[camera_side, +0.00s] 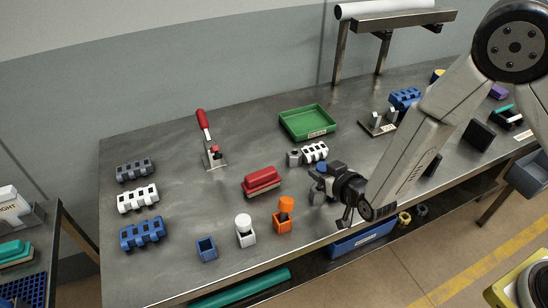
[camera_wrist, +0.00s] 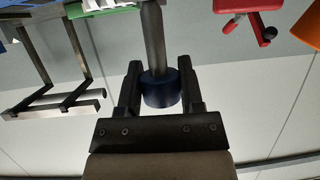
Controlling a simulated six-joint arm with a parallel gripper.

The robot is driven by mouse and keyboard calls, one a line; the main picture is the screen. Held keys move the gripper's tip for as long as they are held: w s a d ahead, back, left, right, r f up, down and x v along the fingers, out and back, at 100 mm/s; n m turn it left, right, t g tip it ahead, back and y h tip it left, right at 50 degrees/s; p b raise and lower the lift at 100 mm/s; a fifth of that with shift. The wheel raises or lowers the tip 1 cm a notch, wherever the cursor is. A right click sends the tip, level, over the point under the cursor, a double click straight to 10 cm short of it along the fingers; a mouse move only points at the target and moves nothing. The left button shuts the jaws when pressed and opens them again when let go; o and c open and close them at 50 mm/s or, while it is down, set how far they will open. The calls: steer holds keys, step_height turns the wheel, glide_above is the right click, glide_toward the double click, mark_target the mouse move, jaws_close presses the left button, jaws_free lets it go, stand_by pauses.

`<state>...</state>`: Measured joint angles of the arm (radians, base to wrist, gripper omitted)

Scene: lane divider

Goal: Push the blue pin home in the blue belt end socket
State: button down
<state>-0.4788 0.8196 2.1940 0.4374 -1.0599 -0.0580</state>
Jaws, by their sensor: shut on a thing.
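My gripper (camera_side: 322,185) is shut on the blue pin and holds it above the table's front half, right of the orange block. In the wrist view, my gripper (camera_wrist: 160,92) has its fingers on either side of the pin's dark blue head (camera_wrist: 160,92). The pin's grey shaft (camera_wrist: 153,40) points away from my gripper and runs toward the top edge, its far end unclear. In the side view the pin is small and partly hidden by the fingers. The blue socket (camera_side: 207,250) is a small open-topped block at the table's front left, well apart from my gripper.
A white block (camera_side: 246,238) with a white-headed pin and an orange block (camera_side: 283,225) with an orange-headed pin stand between socket and gripper. A red block (camera_side: 261,181), red-handled clamp (camera_side: 205,130), green tray (camera_side: 308,123) and blue slotted block (camera_side: 142,232) stand around.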

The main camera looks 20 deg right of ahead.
steer(key=shift+f, duration=1.55)
steer(key=shift+c, duration=0.7)
jaws_free()
steer(key=shift+s, duration=0.1)
steer(key=shift+v, duration=3.8)
steer(key=shift+r, duration=0.1)
steer(key=s+d+r+g, duration=0.4)
steer(key=s+d+g, duration=0.1)
steer(key=d, duration=0.2)
steer(key=s+d+r+g+h, duration=0.1)
steer(key=s+d+r+g, duration=0.3)
steer(key=d, duration=0.4)
steer(key=shift+s+d+m+g, duration=0.25)
steer(key=shift+s+m+g, duration=0.15)
steer(key=shift+g, duration=0.5)
